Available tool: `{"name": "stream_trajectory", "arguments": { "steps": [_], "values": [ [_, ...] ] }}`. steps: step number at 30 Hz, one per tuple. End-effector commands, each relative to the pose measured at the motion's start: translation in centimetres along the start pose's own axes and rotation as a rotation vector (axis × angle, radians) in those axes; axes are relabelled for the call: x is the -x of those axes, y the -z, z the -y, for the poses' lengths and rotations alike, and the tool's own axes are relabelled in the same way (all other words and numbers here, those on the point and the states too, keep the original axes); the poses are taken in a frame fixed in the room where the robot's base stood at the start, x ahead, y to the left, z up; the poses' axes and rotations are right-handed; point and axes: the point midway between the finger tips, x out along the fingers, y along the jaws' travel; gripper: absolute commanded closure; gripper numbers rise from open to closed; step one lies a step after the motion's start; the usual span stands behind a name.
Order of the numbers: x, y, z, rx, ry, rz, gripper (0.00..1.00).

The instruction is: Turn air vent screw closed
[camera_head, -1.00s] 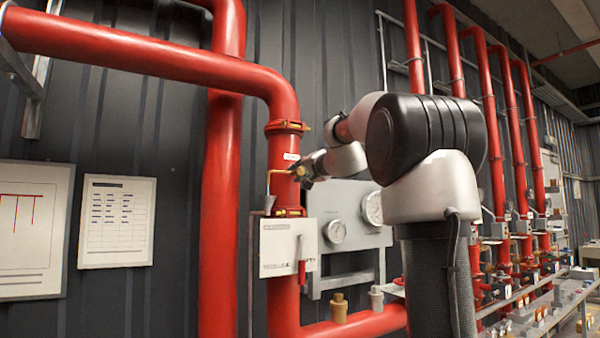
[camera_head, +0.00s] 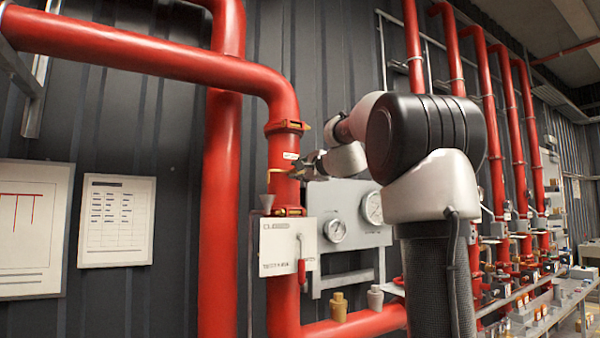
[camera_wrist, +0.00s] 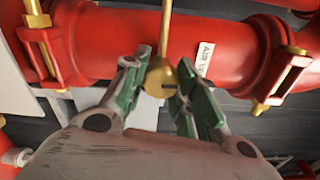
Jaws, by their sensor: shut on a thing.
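The air vent screw (camera_wrist: 161,80) is a round brass piece with a dark slot, in front of the red pipe (camera_wrist: 120,45) in the wrist view. A thin brass tube (camera_wrist: 166,25) runs up from it in that picture. A white label (camera_wrist: 204,58) reading "AIR V..." sits on the pipe beside it. My gripper (camera_wrist: 163,82) has its green-lined fingers on either side of the screw and is shut on it. In the head view my gripper (camera_head: 308,167) is at the vertical red pipe (camera_head: 283,150), and the screw is mostly hidden there.
A white panel with gauges (camera_head: 350,215) stands right of the pipe. A white sign box (camera_head: 275,247) and a red-handled lever (camera_head: 301,270) are below the gripper. Red pipes (camera_head: 480,120) line the wall at right. Framed papers (camera_head: 117,220) hang at left.

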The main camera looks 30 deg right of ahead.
Motion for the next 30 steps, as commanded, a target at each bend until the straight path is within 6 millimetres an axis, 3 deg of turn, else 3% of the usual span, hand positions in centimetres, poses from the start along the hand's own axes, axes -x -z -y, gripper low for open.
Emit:
{"name": "stream_trajectory", "arguments": {
  "steps": [21,22,25,30],
  "values": [
    [-0.03,0.08,-0.22,-0.079,-0.003,-0.001,0.95],
    [-0.03,0.08,-0.22,-0.079,-0.003,-0.001,0.7],
    [-0.03,0.08,-0.21,-0.079,-0.003,-0.001,0.52],
    [-0.02,0.04,-0.13,-0.078,-0.002,0.0,0.49]
  ]
}}
